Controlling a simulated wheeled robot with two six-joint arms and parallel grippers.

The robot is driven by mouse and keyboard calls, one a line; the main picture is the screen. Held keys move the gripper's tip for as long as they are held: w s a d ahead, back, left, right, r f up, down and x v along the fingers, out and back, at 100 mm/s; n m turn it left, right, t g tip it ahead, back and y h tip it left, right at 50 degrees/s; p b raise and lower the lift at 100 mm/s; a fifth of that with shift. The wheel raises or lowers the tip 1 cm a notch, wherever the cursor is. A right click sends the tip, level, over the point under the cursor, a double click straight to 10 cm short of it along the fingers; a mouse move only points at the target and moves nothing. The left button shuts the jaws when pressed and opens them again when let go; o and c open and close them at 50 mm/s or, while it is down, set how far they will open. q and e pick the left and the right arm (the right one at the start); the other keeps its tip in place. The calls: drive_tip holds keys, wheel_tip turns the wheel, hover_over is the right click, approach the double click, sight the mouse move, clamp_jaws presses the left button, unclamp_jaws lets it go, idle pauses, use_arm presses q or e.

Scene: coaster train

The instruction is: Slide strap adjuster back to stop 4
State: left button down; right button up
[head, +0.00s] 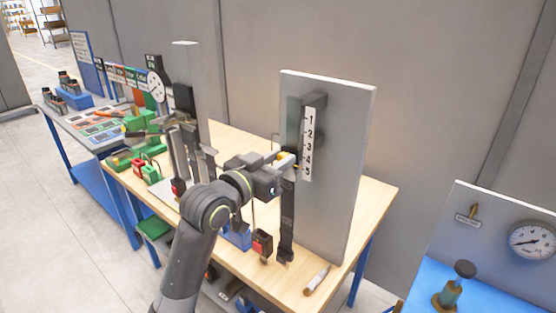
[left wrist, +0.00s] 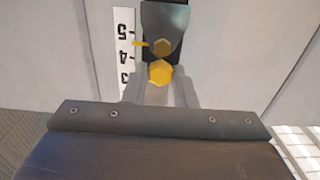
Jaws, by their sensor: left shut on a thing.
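The numbered scale (head: 307,145), a white strip with 1 at the top and 5 at the bottom, is on an upright grey panel (head: 345,155). A dark strap (head: 287,215) hangs beside it. My left gripper (head: 285,161) is shut on the strap adjuster at the strap, near the lower numbers. In the left wrist view the scale (left wrist: 124,50) is upside down. A yellow pointer (left wrist: 140,43) on the adjuster lies between the 4 and 5 marks. Yellow bolt heads (left wrist: 160,72) show between the fingers. The jaws hide most of the adjuster. My right gripper is not in view.
The panel stands on a wooden table (head: 375,200). A red-and-black block (head: 262,243) and a wooden-handled tool (head: 317,280) lie near its front edge. A grey post (head: 188,90) stands left of my arm. A gauge board (head: 510,230) stands at right.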

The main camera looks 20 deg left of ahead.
use_arm(q)
wheel_tip(320, 180, up, 3)
drive_tip(key=shift+f+p, duration=0.15)
drive_tip(key=shift+p, duration=0.6)
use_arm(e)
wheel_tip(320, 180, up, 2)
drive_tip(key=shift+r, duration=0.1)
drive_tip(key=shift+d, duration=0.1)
use_arm(q)
drive_tip(key=c, duration=1.2)
unclamp_jaws()
drive_tip(key=shift+f, duration=0.1)
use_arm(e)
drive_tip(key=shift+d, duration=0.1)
use_arm(q)
drive_tip(key=shift+f, duration=0.15)
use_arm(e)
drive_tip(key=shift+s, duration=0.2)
